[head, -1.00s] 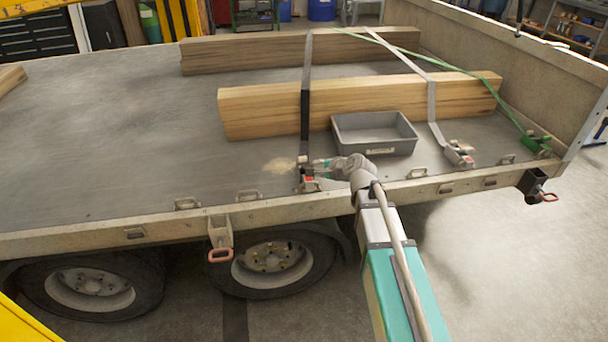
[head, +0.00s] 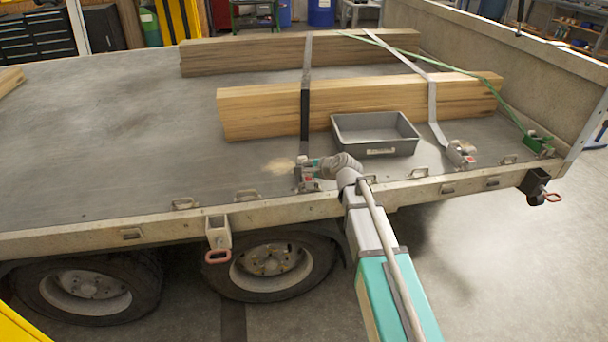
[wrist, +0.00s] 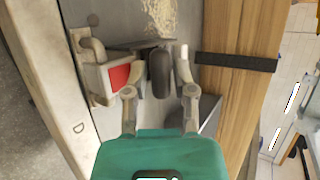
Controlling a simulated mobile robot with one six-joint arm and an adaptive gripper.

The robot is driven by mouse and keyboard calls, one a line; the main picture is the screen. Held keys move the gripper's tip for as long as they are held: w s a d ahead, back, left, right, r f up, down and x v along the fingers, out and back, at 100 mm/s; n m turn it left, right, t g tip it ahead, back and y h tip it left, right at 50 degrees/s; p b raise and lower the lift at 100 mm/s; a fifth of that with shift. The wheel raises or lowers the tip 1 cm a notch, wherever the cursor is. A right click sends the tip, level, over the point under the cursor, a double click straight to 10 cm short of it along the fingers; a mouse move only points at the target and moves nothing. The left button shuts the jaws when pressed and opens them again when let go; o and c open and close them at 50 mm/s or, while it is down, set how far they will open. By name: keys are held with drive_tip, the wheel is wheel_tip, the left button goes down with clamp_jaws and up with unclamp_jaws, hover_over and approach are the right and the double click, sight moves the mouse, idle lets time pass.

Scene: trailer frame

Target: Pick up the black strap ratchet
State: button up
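The black strap ratchet (head: 305,180) sits at the near edge of the trailer bed, at the lower end of the strap with a black section (head: 304,112). My gripper (head: 311,172) is right at it and covers part of it. In the wrist view, a black rounded part of the ratchet (wrist: 159,72) lies between the two fingers of my gripper (wrist: 160,78). The fingers are apart, one on each side and close to it. I cannot tell whether they touch it. A red and pale fitting (wrist: 115,76) is beside the left finger.
A grey bin (head: 376,148) stands right of my gripper, before a wooden beam (head: 260,112). Another ratchet (head: 461,153) and a green one (head: 538,146) are farther right. Metal loops (head: 247,195) line the bed's near edge.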

clamp_jaws()
drive_tip(key=shift+r, duration=0.15)
idle(0.4)
wheel_tip(320, 180, up, 3)
drive_tip(key=p, duration=0.3)
drive_tip(key=w+d+r+p+v, duration=0.1)
drive_tip(key=w+d+p+v, duration=0.1)
drive_tip(key=p+v, duration=0.8)
drive_tip(key=shift+w+v, duration=0.25)
drive_tip(key=shift+v, duration=2.85)
drive_tip(key=shift+d+r, duration=0.15)
